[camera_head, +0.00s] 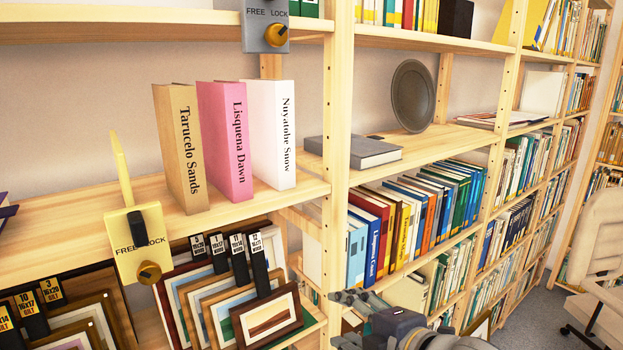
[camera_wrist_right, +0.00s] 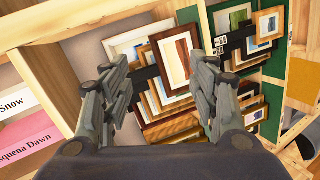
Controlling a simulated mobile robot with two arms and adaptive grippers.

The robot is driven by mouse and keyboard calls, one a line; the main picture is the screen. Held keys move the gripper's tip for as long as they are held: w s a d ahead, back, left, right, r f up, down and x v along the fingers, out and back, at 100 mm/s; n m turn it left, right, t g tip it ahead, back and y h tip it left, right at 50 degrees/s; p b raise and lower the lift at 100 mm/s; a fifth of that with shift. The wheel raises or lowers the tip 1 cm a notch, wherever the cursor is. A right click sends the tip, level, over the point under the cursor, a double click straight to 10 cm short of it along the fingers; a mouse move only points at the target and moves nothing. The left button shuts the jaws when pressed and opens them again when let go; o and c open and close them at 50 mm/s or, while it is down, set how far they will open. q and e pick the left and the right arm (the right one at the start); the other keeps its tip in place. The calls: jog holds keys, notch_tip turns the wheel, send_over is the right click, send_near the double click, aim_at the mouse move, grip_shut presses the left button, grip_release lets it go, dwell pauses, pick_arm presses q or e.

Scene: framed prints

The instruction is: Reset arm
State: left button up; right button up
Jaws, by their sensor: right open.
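My right gripper (camera_head: 362,305) shows at the bottom of the head view, in front of the shelving to the right of the framed prints. In the right wrist view my right gripper (camera_wrist_right: 160,85) has its two fingers spread apart with nothing between them. Beyond the fingers, several framed prints (camera_wrist_right: 178,58) stand in a rack. The head view shows framed prints (camera_head: 268,318) in the lower bay, with black size tags above them. My left gripper is in neither view.
Three upright books, tan (camera_head: 180,150), pink (camera_head: 226,140) and white (camera_head: 270,135), stand on the shelf. A yellow lock plate (camera_head: 137,243) hangs at the shelf front. A grey book (camera_head: 362,152) and a round dark plate (camera_head: 412,96) are right of the post. A chair (camera_head: 598,245) stands far right.

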jog(key=s+d+f+m+g+h, duration=0.2)
jog(key=s+d+f+m, duration=0.3)
jog(key=s+f+m, duration=0.3)
jog(key=s+d+f+m+g+h, duration=0.25)
jog(key=s+d+f+m, duration=0.2)
jog(key=s+f, duration=0.5)
jog(key=s+d+f+m+g+h, duration=0.2)
jog(key=s+d+f+m+g, duration=0.15)
jog(key=s+f+m, duration=0.5)
notch_tip(320, 180, down, 38)
jog(key=s+d+n+g+b, duration=0.1)
jog(key=s+b, duration=0.1)
jog(key=b, duration=0.6)
jog(key=s+d+f+b, duration=0.1)
jog(key=s+f+b, duration=0.2)
jog(key=s+f, duration=0.5)
jog(key=s+d+f+g+b, duration=0.1)
jog(key=s+d+f+b, duration=0.1)
jog(key=s+f, duration=0.6)
notch_tip(320, 180, down, 5)
jog(key=shift+b, duration=0.7)
